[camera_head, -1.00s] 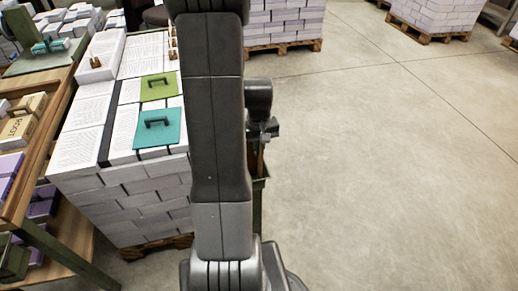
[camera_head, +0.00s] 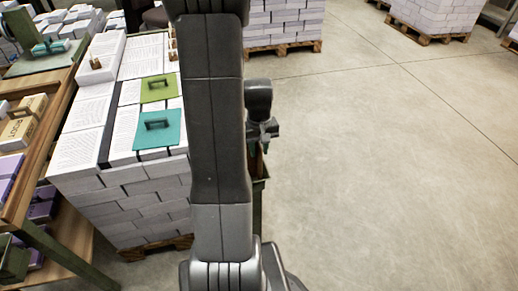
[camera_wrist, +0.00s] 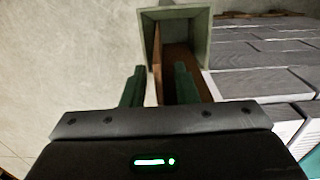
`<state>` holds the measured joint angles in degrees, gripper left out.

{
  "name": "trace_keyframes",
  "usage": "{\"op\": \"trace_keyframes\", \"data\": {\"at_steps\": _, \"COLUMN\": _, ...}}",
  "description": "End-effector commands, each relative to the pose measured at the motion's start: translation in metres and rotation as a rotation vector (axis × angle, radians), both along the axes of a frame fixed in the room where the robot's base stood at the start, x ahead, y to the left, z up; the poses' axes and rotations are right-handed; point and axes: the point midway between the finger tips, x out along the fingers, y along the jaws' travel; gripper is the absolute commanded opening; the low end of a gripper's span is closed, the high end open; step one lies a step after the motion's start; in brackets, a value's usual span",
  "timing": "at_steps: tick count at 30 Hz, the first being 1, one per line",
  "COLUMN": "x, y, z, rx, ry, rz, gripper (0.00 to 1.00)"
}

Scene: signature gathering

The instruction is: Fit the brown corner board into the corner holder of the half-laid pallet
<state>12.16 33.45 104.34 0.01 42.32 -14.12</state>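The brown corner board (camera_wrist: 172,58) stands in the square green corner holder (camera_wrist: 203,42) in the wrist view, with its upper end between my fingers. My gripper (camera_wrist: 158,86) is open, its two green fingers on either side of the board. A clear gap shows between the left finger and the board; the right finger overlaps its other flange in the picture, so I cannot tell if they touch. In the head view my gripper (camera_head: 264,141) is above the holder (camera_head: 259,187), partly hidden by my arm. The half-laid pallet (camera_head: 138,205) of paper stacks is beside them. The board's lower end is hidden.
Teal (camera_head: 158,131) and green (camera_head: 159,88) handled plates lie on the stacks, with a white box (camera_head: 100,58) behind. A wooden bench (camera_head: 45,130) stands at left. Full pallets (camera_head: 285,22) are at the back. The floor at right is clear.

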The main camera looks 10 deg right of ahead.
Motion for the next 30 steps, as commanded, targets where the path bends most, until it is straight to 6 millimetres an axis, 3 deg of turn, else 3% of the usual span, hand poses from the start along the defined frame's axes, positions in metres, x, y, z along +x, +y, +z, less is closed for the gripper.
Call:
{"op": "trace_keyframes", "data": {"at_steps": 9, "x": 0.001, "y": 0.000, "z": 0.073, "rx": -0.002, "ry": -0.007, "rz": 0.000, "gripper": 0.27}}
{"op": "trace_keyframes", "data": {"at_steps": 15, "x": 0.001, "y": 0.000, "z": 0.105, "rx": -0.001, "ry": -0.005, "rz": 0.000, "gripper": 0.27}}
{"op": "trace_keyframes", "data": {"at_steps": 21, "x": 0.001, "y": 0.000, "z": 0.117, "rx": -0.001, "ry": -0.003, "rz": 0.000, "gripper": 0.27}}
{"op": "trace_keyframes", "data": {"at_steps": 30, "x": 0.001, "y": 0.000, "z": 0.117, "rx": -0.001, "ry": -0.002, "rz": 0.000, "gripper": 0.27}}
